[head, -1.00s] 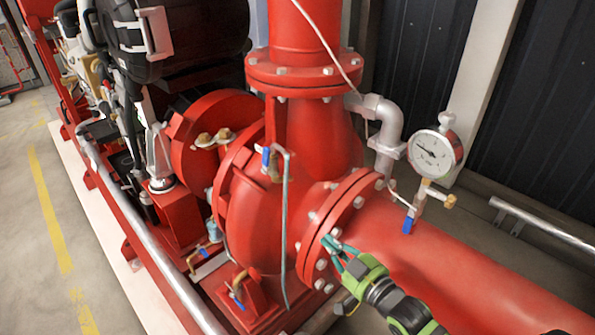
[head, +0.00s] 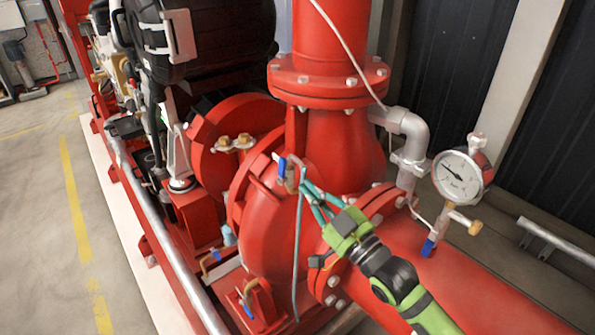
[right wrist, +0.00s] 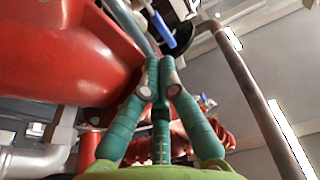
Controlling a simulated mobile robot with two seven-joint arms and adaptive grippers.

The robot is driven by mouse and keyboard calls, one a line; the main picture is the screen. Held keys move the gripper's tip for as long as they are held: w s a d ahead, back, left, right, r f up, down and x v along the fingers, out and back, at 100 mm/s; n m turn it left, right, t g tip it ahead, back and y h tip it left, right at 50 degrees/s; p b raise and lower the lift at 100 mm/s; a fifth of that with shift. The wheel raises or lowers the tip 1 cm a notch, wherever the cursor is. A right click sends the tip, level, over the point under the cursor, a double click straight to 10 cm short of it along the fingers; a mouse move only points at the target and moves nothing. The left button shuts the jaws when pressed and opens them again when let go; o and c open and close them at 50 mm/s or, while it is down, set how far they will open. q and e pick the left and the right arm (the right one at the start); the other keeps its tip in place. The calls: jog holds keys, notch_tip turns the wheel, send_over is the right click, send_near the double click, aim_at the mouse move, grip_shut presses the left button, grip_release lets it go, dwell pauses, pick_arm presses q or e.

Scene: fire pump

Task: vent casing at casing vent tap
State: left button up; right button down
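The casing vent tap (head: 290,178) is a small brass valve with a blue lever (head: 282,167) on top of the red pump casing (head: 268,232). A thin grey tube (head: 297,250) runs down from it. My right gripper (head: 309,190), with teal fingers and a green body, is just right of the tap in the head view. In the right wrist view its fingertips (right wrist: 162,66) are together, with nothing visible between them. A blue lever (right wrist: 163,30) shows just beyond the tips, seemingly apart from them. Whether the fingers touch the tube is unclear. My left gripper is out of view.
A pressure gauge (head: 460,176) with a blue-handled valve (head: 428,247) stands to the right. A grey elbow pipe (head: 408,135) is behind my right gripper. The red discharge pipe (head: 333,40) rises above. A thin pale cable (head: 345,50) hangs across it.

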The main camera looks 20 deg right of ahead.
aim_at(281, 171)
jog(key=p+x, duration=0.1)
jog(key=x, duration=0.3)
jog(key=shift+w+a, duration=0.15)
jog(key=shift+w, duration=0.2)
